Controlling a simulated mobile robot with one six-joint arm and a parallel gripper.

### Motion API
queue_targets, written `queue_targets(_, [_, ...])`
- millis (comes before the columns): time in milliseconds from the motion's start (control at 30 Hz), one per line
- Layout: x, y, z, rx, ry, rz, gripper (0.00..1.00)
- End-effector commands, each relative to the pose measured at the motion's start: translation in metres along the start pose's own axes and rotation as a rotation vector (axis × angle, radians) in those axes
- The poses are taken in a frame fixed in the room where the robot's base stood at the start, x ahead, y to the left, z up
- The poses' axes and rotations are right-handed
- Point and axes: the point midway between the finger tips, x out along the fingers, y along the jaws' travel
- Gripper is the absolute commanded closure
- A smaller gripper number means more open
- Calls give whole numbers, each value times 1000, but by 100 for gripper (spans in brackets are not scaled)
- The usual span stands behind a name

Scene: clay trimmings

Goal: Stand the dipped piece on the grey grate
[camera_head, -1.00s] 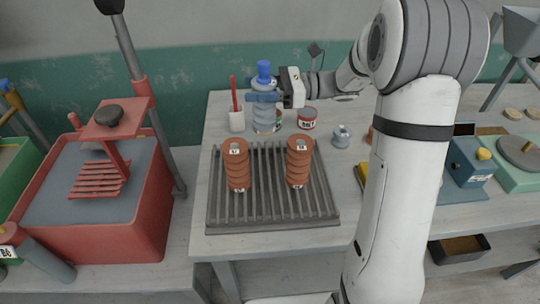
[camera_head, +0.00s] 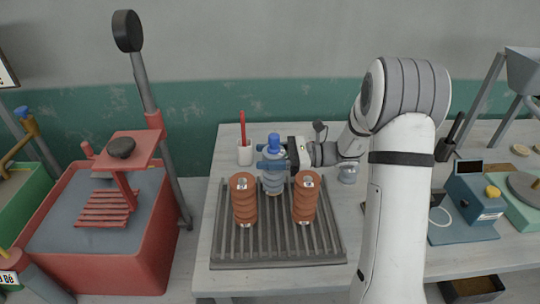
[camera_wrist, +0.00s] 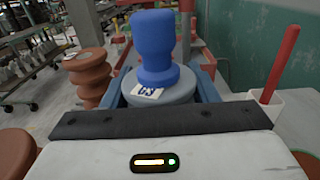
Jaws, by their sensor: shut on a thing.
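The dipped piece (camera_head: 273,185) is a grey-blue ribbed body with a blue knob on top. My gripper (camera_head: 271,165), with blue fingers, is shut around its upper part and holds it upright. In the wrist view the blue knob and a white label show on the piece (camera_wrist: 178,97), between the fingers (camera_wrist: 160,90). The grey grate (camera_head: 278,262) lies on the table. The piece is over the grate's back part, between and slightly behind two brown ribbed pieces (camera_head: 244,205) (camera_head: 305,203) standing there. I cannot tell whether its base touches the bars.
A white cup (camera_head: 245,155) with a red stick stands behind the grate at left. A small grey-blue thing (camera_head: 347,175) is right of the grate, near my arm. A red tub (camera_head: 135,250) stands left of the table. The grate's front bars are clear.

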Motion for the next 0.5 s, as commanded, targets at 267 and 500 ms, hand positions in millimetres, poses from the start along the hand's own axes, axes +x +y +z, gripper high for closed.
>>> queue_targets(267, [0, 0, -3, 0, 0, -1, 37])
queue_targets(500, [-1, 0, -3, 0, 0, -1, 24])
